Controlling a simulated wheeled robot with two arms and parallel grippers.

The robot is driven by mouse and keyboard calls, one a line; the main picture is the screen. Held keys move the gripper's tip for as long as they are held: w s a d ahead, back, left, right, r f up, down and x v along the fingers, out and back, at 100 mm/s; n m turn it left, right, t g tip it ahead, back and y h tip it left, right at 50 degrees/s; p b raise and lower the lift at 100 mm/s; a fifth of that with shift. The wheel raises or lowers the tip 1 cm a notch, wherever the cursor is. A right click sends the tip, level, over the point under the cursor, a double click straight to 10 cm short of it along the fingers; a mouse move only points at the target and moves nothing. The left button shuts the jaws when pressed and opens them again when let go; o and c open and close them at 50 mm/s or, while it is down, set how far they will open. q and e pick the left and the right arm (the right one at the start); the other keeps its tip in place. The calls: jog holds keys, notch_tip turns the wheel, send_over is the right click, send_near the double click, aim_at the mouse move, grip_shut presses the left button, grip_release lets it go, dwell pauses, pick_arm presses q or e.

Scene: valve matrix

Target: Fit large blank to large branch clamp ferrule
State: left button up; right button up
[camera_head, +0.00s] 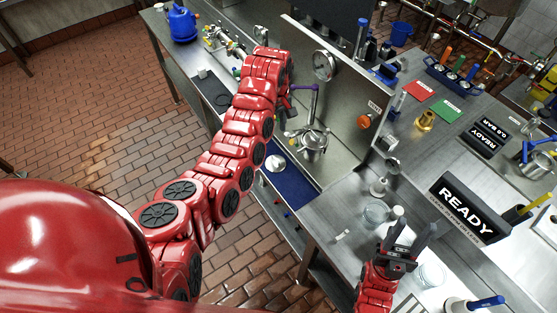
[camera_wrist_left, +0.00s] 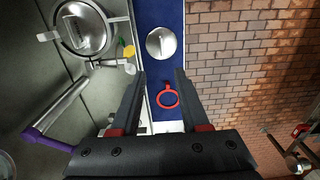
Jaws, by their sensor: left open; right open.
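A round steel disc, which looks like the large blank, lies on the blue mat in the left wrist view (camera_wrist_left: 160,42) and in the head view (camera_head: 276,162). A red ring (camera_wrist_left: 168,96) lies on the mat nearer my gripper. A round steel fitting with a clamp (camera_wrist_left: 84,28), possibly the large branch ferrule, is at the upper left; it belongs to the steel assembly (camera_head: 312,142) in the head view. My left gripper (camera_wrist_left: 160,76) is open and empty above the mat, its fingers apart with the disc beyond them. My right gripper (camera_head: 410,236) is open and empty over the right bench.
A purple-handled lever (camera_wrist_left: 48,140) sticks out beside the left gripper. A steel panel with a gauge (camera_head: 323,66) stands behind the assembly. Glass jars (camera_head: 376,213) and a READY sign (camera_head: 466,208) crowd the right bench. The brick floor (camera_wrist_left: 240,60) is open beyond the mat.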

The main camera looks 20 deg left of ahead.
pick_arm(q)
jog(key=b, duration=0.7)
send_over(275, 159)
notch_tip(275, 159, down, 9)
jog(key=shift+w+d+f+b, duration=0.15)
jog(key=shift+w+f+b, duration=0.15)
jog(key=shift+f, duration=0.35)
jog(key=f+p, duration=0.3)
jog(key=f, duration=0.1)
jog(key=shift+s, duration=0.3)
jog(key=shift+f+p, duration=0.35)
jog(key=shift+f, duration=0.25)
grip_shut()
